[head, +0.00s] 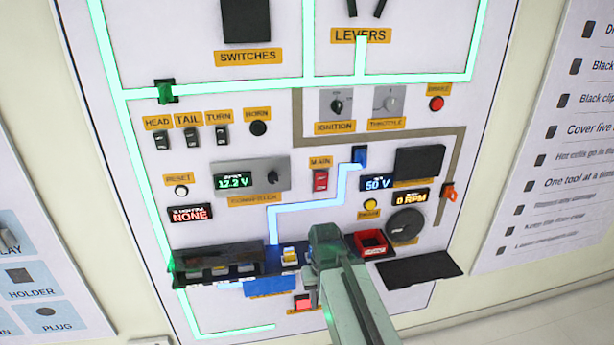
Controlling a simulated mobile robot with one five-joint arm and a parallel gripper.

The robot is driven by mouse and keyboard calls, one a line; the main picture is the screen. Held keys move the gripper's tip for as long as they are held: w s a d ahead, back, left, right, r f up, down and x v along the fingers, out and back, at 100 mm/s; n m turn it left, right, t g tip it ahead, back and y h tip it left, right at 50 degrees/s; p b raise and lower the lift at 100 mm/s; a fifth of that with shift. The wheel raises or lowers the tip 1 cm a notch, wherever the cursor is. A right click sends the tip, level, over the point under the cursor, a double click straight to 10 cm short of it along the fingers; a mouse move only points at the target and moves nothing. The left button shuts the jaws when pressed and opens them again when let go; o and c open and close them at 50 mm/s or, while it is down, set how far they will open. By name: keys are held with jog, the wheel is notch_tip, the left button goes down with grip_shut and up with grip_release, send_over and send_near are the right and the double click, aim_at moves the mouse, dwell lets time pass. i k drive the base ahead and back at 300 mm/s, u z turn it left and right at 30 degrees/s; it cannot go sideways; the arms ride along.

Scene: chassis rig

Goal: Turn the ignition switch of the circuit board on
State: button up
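The ignition switch (337,105) is a black rotary knob on a small grey plate in the upper middle of the circuit board (290,75), above its yellow IGNITION label (335,127). The knob's turn position is too small to read with certainty. My gripper (325,240) is in front of the lower middle of the board, at the top of my pale green arm. It is below the ignition switch and well apart from it in the picture. Its fingers cannot be made out, so I cannot tell whether it is open or holds anything.
The throttle knob (388,101) sits right of the ignition. A red MAIN switch (320,180), a blue component (360,156) and a 50 V display (377,183) lie below. A shelf (215,262) and a red bin (371,243) jut out near my gripper.

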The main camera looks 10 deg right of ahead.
aim_at(336, 106)
jog(key=z, duration=0.05)
jog(key=k, duration=1.05)
jog(key=u, duration=0.95)
jog(key=i, duration=1.15)
jog(key=u, duration=0.3)
